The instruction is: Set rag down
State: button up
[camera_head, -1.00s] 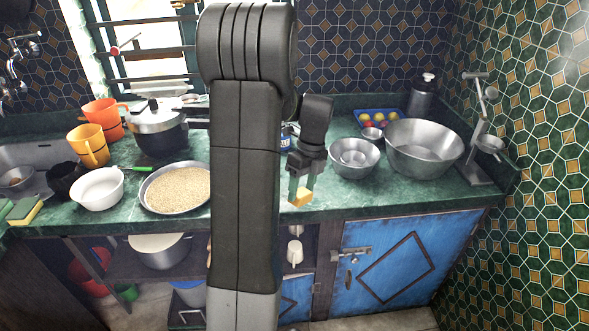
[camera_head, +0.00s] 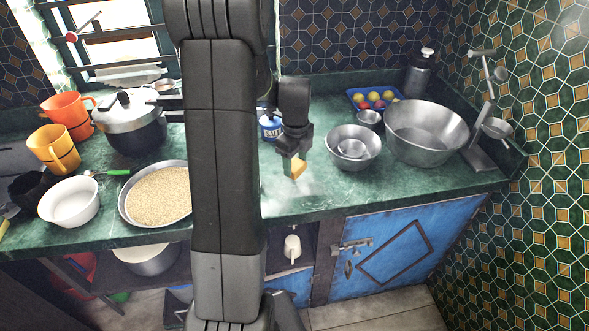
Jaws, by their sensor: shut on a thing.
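A small yellow-orange rag (camera_head: 298,168) hangs at the tips of my gripper (camera_head: 293,164). My gripper points down and is shut on the rag, over the green counter (camera_head: 330,192) near its front edge. The rag looks close to the counter top; I cannot tell whether it touches. A pale, whitish patch (camera_head: 290,193) shows on the counter just below and around it. My arm hides part of the counter to the left of the gripper.
Steel bowls (camera_head: 352,148) and a large steel basin (camera_head: 427,132) stand to the right. A blue salt container (camera_head: 270,127) is behind my gripper. A pan of grain (camera_head: 158,195), a white bowl (camera_head: 69,202) and a pressure cooker (camera_head: 136,124) are to the left.

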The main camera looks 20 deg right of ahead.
aim_at(295, 165)
jog(key=shift+f, duration=1.8)
jog(key=shift+f, duration=0.15)
jog(key=o, duration=0.9)
notch_tip(295, 165, up, 12)
jog(key=shift+r, duration=0.15)
jog(key=shift+s, duration=0.1)
